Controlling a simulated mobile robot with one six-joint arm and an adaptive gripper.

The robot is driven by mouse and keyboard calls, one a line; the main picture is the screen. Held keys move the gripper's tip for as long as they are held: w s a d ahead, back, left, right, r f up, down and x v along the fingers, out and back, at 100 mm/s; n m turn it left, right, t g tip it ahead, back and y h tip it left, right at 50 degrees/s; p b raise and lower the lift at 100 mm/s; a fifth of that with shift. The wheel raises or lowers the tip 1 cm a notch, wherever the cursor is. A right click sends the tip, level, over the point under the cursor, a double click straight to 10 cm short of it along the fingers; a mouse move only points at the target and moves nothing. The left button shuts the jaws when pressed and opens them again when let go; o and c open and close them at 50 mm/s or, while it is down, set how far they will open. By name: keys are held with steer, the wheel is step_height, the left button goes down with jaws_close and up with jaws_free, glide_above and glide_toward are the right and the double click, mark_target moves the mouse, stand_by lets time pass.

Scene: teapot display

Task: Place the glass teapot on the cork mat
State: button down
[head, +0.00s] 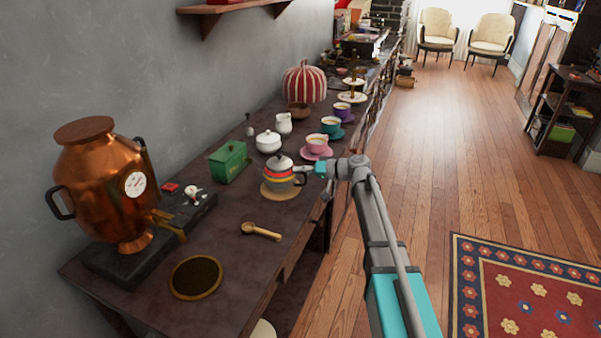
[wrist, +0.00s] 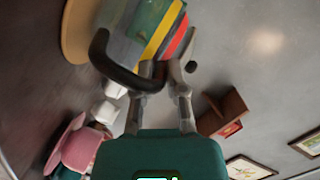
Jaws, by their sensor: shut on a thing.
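The glass teapot (head: 279,174) has a grey lid, red and yellow bands and a dark handle. It is upright over the round tan cork mat (head: 281,197), whose rim shows around its base. My gripper (head: 301,170) comes from the right and is shut on the teapot's handle. In the wrist view the gripper (wrist: 160,71) has its fingers at the dark handle, close to the banded body of the teapot (wrist: 146,38). The mat (wrist: 74,34) shows beyond the teapot's base. I cannot tell whether the base touches the mat.
A green box (head: 228,162) stands left of the teapot, and a white lidded bowl (head: 268,142) and pink cup (head: 317,145) behind it. A wooden spoon (head: 261,231) and dark round mat (head: 196,278) lie nearer. A copper urn (head: 100,190) stands left.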

steer(key=shift+f, duration=0.1)
steer(key=c, duration=1.1)
jaws_free()
steer(key=o, duration=0.4)
steer(key=shift+d, duration=0.2)
steer(key=p+v, duration=0.2)
steer(key=v, duration=0.9)
steer(key=shift+s+d, duration=0.2)
steer(key=shift+d, duration=0.15)
